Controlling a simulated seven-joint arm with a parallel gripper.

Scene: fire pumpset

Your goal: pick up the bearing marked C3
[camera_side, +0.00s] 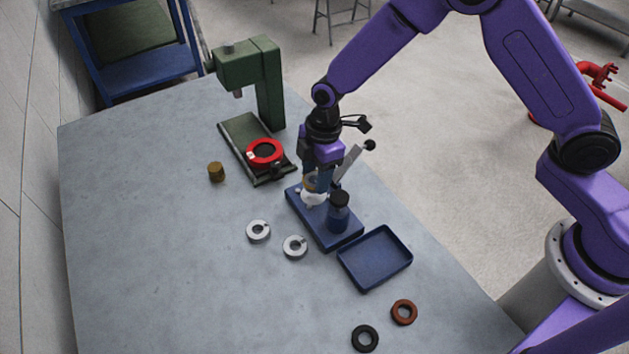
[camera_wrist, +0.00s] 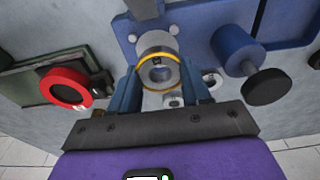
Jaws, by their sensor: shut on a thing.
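My gripper (camera_side: 318,181) is shut on a metal ring with a gold rim, held above the blue fixture base (camera_side: 298,207). In the wrist view the ring (camera_wrist: 158,59) sits between the two blue fingers of my gripper (camera_wrist: 160,80). I cannot read a C3 mark on it. Two silver bearings lie flat on the table, one on the left (camera_side: 258,231) and one on the right (camera_side: 294,246); their markings are too small to read. A whitish part (camera_side: 313,199) shows just below the fingers, partly hidden.
A dark-capped blue cylinder (camera_side: 338,213) stands on the fixture, close to my gripper. An empty blue tray (camera_side: 375,258) lies beside it. A green press (camera_side: 262,80) with a red ring (camera_side: 264,152), a brass cylinder (camera_side: 216,172), a black ring (camera_side: 365,338) and a brown ring (camera_side: 404,312) are around.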

